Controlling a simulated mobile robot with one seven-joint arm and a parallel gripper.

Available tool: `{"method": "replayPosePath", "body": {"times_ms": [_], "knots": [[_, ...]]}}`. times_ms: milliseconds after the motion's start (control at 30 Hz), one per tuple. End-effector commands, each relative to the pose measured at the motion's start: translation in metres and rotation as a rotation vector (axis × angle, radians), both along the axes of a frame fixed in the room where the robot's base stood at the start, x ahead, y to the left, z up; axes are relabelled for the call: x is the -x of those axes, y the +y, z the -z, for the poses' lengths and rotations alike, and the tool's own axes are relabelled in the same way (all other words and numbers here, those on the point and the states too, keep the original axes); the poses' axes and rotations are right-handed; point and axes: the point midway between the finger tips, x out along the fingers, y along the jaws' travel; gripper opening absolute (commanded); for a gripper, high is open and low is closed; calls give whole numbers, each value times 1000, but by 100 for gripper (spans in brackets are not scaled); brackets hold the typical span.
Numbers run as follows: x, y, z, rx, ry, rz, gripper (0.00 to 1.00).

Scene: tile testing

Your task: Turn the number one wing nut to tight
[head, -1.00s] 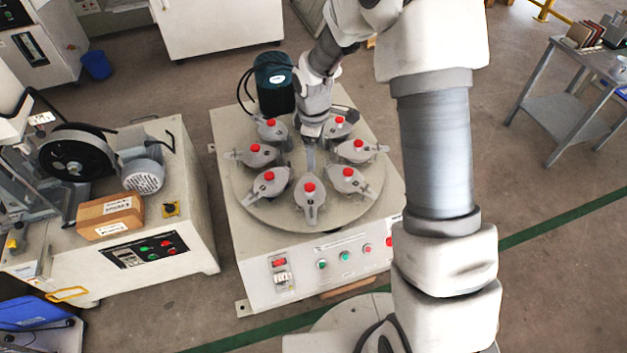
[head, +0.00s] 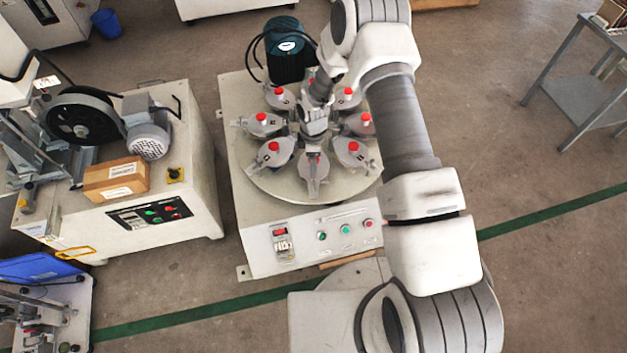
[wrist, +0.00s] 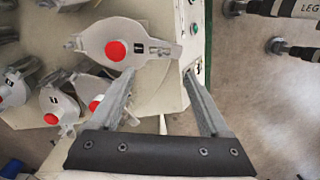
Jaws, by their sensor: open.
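A ring of several grey clamp stations with red-topped wing nuts sits on a round table (head: 266,187). In the head view, the front clamp (head: 313,176) lies just below my gripper (head: 314,146), which partly covers its red top. In the wrist view, a clamp with a red-topped nut (wrist: 116,50) lies just beyond my left fingertip, and its small dark label is too small to read surely. My gripper (wrist: 160,82) is open, with its two fingers apart and nothing held between them. I cannot tell surely which nut is number one.
A green motor (head: 286,50) stands behind the ring. The machine's front panel has several buttons (head: 346,230). A second machine with a cardboard box (head: 117,179) stands at left. A grey side table (head: 585,95) is at right, with open floor between.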

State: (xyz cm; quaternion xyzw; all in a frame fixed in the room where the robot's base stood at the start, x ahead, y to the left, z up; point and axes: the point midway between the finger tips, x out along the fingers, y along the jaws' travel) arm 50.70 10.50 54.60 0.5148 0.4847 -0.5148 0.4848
Motion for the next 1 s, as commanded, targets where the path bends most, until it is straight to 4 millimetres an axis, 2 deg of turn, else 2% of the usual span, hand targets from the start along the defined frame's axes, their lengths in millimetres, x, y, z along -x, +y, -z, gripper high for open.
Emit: {"method": "replayPosePath", "body": {"times_ms": [33,200,433,600,900,1000], "knots": [[1,0,16,1,3,0,80],[1,0,52,1,2,0,80],[0,0,88,1,1,2,80],[0,0,99,0,-1,1,80],[0,0,100,0,-1,1,80],[0,0,100,0,-1,1,64]]}}
